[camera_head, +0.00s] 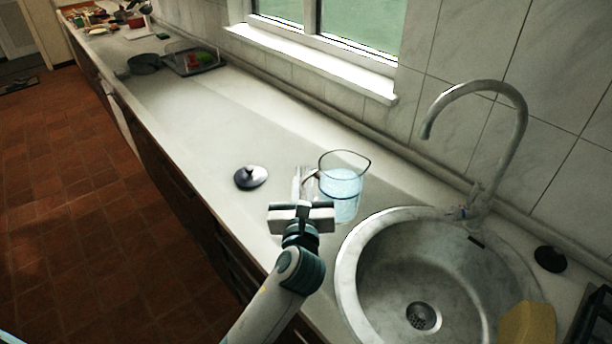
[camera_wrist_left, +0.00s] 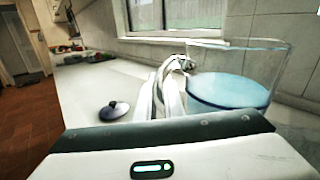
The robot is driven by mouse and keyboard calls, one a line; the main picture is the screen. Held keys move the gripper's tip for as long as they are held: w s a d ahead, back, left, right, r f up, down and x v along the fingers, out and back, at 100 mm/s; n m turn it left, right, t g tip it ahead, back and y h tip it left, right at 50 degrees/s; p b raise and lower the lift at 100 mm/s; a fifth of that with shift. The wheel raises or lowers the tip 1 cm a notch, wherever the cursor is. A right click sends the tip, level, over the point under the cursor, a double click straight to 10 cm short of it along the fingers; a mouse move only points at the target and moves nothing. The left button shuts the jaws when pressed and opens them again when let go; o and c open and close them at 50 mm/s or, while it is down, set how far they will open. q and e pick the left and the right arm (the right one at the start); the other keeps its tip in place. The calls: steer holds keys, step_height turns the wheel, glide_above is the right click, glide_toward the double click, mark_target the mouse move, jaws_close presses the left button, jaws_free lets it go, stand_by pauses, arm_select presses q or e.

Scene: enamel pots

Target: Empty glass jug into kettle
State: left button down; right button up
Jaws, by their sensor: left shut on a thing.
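The glass jug (camera_head: 344,193) stands upright beside the left rim of the sink, with pale blue liquid in it. I cannot tell whether its base touches the counter. In the left wrist view the jug (camera_wrist_left: 232,92) fills the right side, its liquid surface level. My left gripper (camera_head: 304,184) is shut on the jug's handle, at the jug's left side; its fingers (camera_wrist_left: 160,95) show at the handle in the wrist view. I cannot make out a kettle in either view. A dark domed lid with a knob (camera_head: 250,177) lies on the counter left of the gripper. My right gripper is not in view.
A round sink (camera_head: 352,262) with a tall curved faucet (camera_head: 508,110) lies right of the jug. A yellow item (camera_head: 527,324) is at the sink's lower right. A dark pan (camera_head: 143,64) and a tray (camera_head: 195,69) stand farther left. The counter between is clear.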

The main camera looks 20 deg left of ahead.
arm_select(q)
steer(key=s+m+h, duration=0.3)
steer(key=s+h, duration=0.2)
steer(key=s, duration=0.2)
steer(key=shift+s+r+t, duration=0.3)
steer(key=shift+s+t, duration=0.05)
steer(key=shift+t, duration=0.05)
steer(key=shift+a, duration=0.1)
steer(key=shift+s, duration=0.1)
